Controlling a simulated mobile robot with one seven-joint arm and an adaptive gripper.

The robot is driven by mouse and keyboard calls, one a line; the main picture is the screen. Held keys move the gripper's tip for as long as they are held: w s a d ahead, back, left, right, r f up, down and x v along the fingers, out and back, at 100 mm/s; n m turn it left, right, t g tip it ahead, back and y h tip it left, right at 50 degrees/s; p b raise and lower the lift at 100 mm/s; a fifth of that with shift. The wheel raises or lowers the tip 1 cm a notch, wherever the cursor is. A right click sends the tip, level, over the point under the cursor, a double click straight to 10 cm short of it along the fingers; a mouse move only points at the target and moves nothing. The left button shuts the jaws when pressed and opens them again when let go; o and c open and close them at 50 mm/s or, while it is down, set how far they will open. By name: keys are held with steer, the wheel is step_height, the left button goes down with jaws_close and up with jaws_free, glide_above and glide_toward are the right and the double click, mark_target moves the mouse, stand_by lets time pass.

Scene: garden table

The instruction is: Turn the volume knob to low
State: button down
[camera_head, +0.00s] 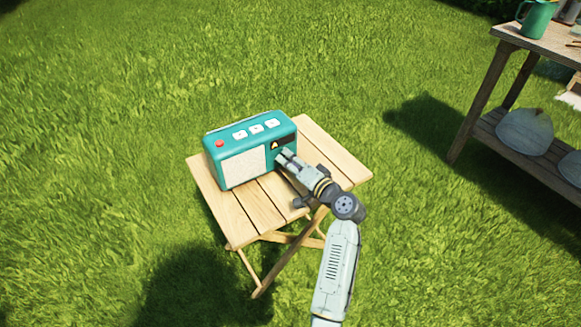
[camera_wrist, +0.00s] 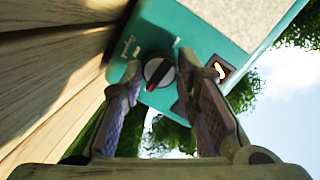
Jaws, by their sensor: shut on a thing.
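The teal radio (camera_head: 215,149) stands upright on a small wooden folding table (camera_head: 240,225), with its pale speaker grille facing front. My gripper (camera_head: 284,156) reaches to the right part of the radio's front and hides the knob in the head view. In the wrist view, the round volume knob (camera_wrist: 157,71), dark and light with a red pointer mark, sits on the radio's teal face (camera_wrist: 185,32). My gripper (camera_wrist: 161,66) has one finger on each side of it and is shut on it. The red mark points to the lower left in that picture.
A lit orange indicator (camera_wrist: 220,70) is close beside the right finger. The radio's top has several white buttons and a red button (camera_head: 220,143). A wooden bench (camera_head: 547,45) with a green jug (camera_head: 537,20) stands at the far right. Grass surrounds the table.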

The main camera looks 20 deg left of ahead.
steer(key=shift+n+b, duration=0.3)
stand_by(0.4)
steer(key=c, duration=1.2)
jaws_free()
steer(key=shift+c, duration=0.2)
steer(key=v, duration=1.2)
steer(key=shift+s, duration=0.1)
